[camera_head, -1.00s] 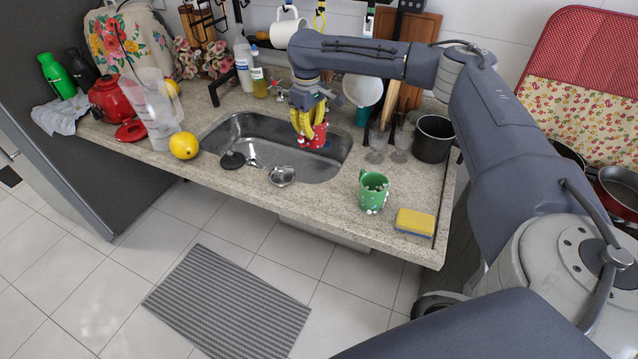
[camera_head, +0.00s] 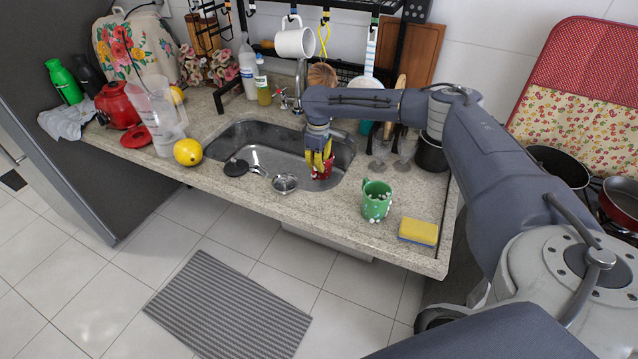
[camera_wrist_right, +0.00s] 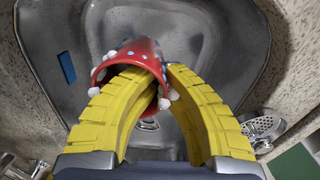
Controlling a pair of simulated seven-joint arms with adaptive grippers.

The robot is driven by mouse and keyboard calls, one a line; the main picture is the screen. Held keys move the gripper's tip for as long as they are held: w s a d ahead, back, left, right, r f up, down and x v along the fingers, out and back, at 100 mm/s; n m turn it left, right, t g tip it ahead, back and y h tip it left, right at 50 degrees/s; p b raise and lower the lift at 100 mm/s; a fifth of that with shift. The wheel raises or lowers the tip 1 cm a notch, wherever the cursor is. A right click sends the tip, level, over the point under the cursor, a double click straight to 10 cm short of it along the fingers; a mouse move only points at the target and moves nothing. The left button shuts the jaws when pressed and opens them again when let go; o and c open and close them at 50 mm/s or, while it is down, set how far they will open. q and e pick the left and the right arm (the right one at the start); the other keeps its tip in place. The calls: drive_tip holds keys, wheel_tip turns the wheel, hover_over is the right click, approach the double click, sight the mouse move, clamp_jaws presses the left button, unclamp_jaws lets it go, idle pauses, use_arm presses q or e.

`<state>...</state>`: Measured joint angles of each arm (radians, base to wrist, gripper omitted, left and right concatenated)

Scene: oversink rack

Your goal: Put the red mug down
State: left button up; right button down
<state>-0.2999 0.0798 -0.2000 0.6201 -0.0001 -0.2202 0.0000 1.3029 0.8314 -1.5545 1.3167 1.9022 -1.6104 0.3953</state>
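The red mug (camera_head: 324,171) with white dots hangs or stands in the right part of the metal sink (camera_head: 285,150), below my right gripper (camera_head: 320,168). In the right wrist view the mug (camera_wrist_right: 144,50) lies tilted between the yellow fingers, its rim toward the camera. The fingertips of the right gripper (camera_wrist_right: 165,72) come together at the mug's wall, one finger reaching over the rim opening. The gripper looks shut on it. I cannot tell whether the mug touches the sink bottom. My left gripper is not in view.
A green mug (camera_head: 376,199) and a yellow sponge (camera_head: 418,231) stand on the counter right of the sink. Glasses (camera_head: 404,156) and a dark pot (camera_head: 431,153) are behind them. A white mug (camera_head: 294,40) hangs above.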

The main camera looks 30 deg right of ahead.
drive_tip(key=shift+f, duration=4.1)
drive_tip(key=shift+f, duration=0.1)
drive_tip(key=c, duration=1.6)
unclamp_jaws()
wheel_tip(320, 180, up, 12)
drive_tip(key=shift+a+r, duration=0.1)
drive_tip(key=shift+r, duration=0.05)
